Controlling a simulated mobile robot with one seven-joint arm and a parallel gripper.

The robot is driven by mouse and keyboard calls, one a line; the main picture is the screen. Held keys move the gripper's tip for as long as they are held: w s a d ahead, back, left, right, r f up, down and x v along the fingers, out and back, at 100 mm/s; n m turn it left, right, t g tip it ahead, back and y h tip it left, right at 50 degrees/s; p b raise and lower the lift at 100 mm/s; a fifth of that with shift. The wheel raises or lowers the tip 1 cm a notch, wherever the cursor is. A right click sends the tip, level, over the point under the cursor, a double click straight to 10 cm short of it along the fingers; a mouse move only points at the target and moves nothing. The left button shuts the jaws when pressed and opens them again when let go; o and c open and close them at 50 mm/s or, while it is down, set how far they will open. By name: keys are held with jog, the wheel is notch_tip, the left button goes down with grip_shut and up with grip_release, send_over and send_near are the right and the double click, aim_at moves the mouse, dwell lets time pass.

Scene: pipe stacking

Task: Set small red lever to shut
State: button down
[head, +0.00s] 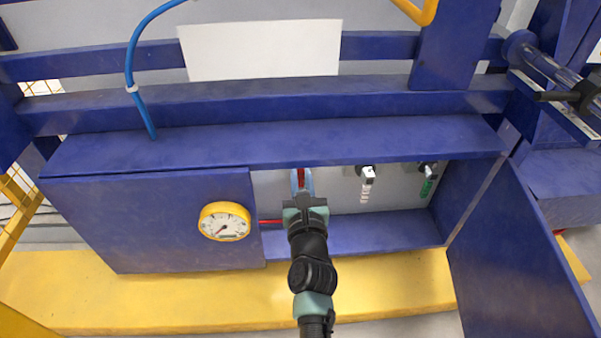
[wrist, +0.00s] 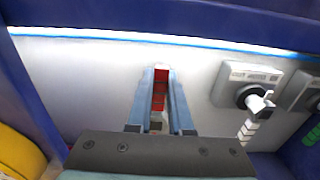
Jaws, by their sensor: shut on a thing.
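The small red lever (wrist: 160,92) stands upright in the wrist view, between the two blue-grey fingers of my gripper (wrist: 160,100). A bit of its red also shows between the fingertips in the head view (head: 300,174). My gripper (head: 302,184) reaches into the open blue cabinet and is shut on the lever. The lever's base and pivot are hidden by my fingers and palm. A thin red bar (head: 270,221) sticks out level to the left of my gripper; I cannot tell what it joins.
A white-grey striped lever (head: 367,184) and a green lever (head: 428,182) hang to the right on the grey back panel. A yellow gauge (head: 224,221) sits on the cabinet's left front. The cabinet door (head: 515,255) stands open at right. A blue shelf edge (head: 280,142) runs above.

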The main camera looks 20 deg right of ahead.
jog(key=s+d+f+m+p, duration=0.1)
jog(key=d+f+m+p, duration=0.2)
jog(key=m, duration=1.5)
jog(key=shift+s+d+f, duration=0.3)
jog(key=shift+d+f, duration=0.85)
jog(key=shift+f, duration=0.2)
jog(key=shift+f, duration=0.1)
jog(key=c, duration=0.8)
grip_release()
